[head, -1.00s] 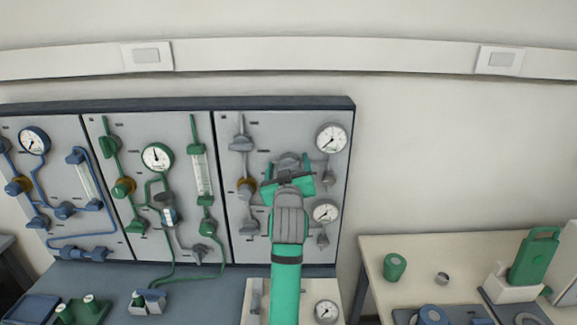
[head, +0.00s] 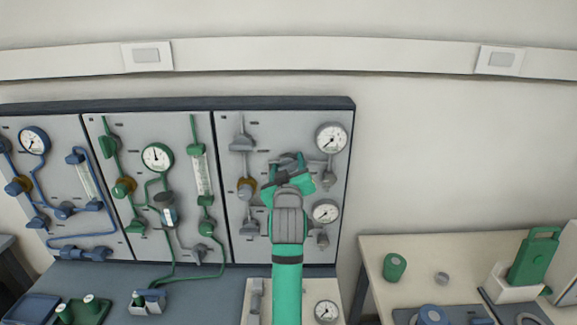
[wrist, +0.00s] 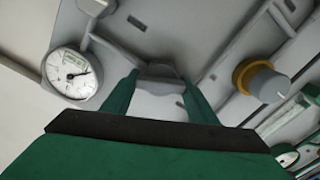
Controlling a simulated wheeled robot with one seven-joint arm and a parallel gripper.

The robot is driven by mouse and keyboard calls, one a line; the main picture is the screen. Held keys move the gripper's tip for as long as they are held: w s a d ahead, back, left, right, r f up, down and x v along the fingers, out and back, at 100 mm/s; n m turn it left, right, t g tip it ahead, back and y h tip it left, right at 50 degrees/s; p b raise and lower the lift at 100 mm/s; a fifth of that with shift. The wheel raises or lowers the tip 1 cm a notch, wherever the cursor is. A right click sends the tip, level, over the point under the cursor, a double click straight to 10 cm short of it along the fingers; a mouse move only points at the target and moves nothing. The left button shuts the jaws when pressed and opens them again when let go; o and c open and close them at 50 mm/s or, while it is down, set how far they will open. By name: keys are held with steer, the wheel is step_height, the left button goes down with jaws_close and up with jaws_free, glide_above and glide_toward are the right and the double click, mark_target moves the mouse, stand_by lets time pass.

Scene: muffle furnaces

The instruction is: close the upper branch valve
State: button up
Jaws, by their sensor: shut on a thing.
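The upper branch valve is a grey handle (wrist: 160,72) on the right-hand grey panel. In the wrist view it sits between the two green fingers of my gripper (wrist: 163,80), which is shut on it. In the head view my gripper (head: 288,168) reaches the panel left of and below the upper gauge, and only the valve's top edge (head: 288,157) shows past it. My gripper hides most of the handle there, so its exact angle is hard to tell.
The upper gauge (head: 331,138) and lower gauge (head: 326,212) are close on the right. A brass-collared regulator (head: 246,188) and a grey valve (head: 242,143) are on the left. Another grey valve (head: 250,227) is lower left. The wall right of the panel is clear.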

steer(key=n, duration=0.6)
steer(key=shift+f, duration=0.15)
steer(key=n, duration=0.6)
steer(key=shift+a+f+n, duration=0.1)
steer(key=shift+f+n, duration=0.05)
steer(key=shift+n, duration=0.25)
steer(key=o, duration=1)
steer(key=shift+o, duration=0.2)
steer(key=shift+s, duration=0.1)
steer(key=s, duration=1)
steer(key=shift+s, duration=0.3)
